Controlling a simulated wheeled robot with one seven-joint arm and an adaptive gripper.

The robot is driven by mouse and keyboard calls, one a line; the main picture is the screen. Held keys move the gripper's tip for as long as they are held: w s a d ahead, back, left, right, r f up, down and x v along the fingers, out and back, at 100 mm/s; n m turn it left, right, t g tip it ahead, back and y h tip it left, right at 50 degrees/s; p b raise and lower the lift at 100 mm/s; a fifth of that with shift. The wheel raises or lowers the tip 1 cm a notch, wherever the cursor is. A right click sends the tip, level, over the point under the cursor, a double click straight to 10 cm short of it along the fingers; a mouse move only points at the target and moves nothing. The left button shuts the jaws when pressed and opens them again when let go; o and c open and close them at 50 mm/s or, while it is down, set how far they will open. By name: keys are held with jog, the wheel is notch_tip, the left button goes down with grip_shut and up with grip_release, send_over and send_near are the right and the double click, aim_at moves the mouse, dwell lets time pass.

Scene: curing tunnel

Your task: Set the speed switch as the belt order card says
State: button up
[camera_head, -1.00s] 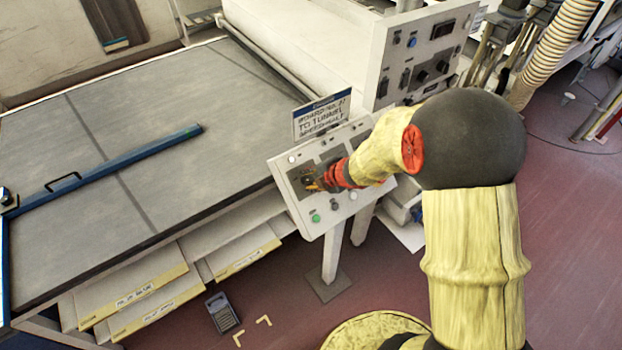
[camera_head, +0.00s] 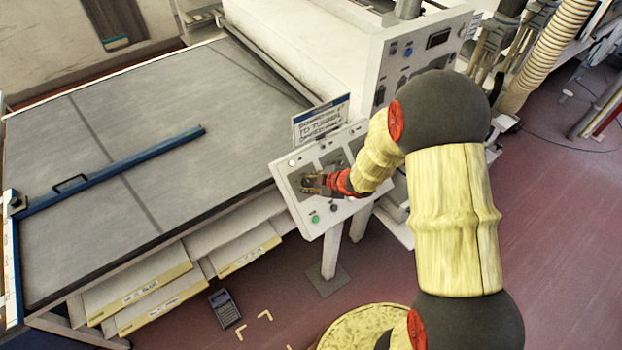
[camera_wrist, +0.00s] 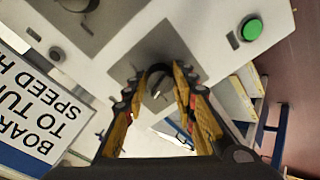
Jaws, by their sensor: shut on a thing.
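The speed switch (camera_wrist: 157,78) is a dark round knob with a light pointer mark on a tilted grey control panel (camera_head: 283,168). In the wrist view it sits between my fingertips. My gripper (camera_head: 313,183) is shut on this knob at the panel's left side and hides much of it in the head view. The pointer's setting against any scale cannot be read. The belt order card (camera_head: 321,121) stands at the panel's top edge. The wrist view shows part of the card (camera_wrist: 40,120) upside down, with "BOAR", "TO TU" and "SPEED H" legible.
A green button (camera_wrist: 251,29) is on the panel, apart from my fingers. A wide grey belt table (camera_head: 190,115) with a blue bar (camera_head: 130,159) lies left. The white machine housing (camera_head: 300,50) stands behind. Open floor (camera_head: 560,240) is at right.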

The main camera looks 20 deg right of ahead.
jog(key=shift+m+p, duration=0.75)
jog(key=shift+m, duration=0.95)
jog(key=shift+f, duration=0.1)
jog(key=o, duration=1.1)
jog(key=shift+o, duration=0.3)
jog(key=v, duration=1.2)
jog(key=shift+s+f, duration=0.1)
jog(key=shift+s, duration=0.05)
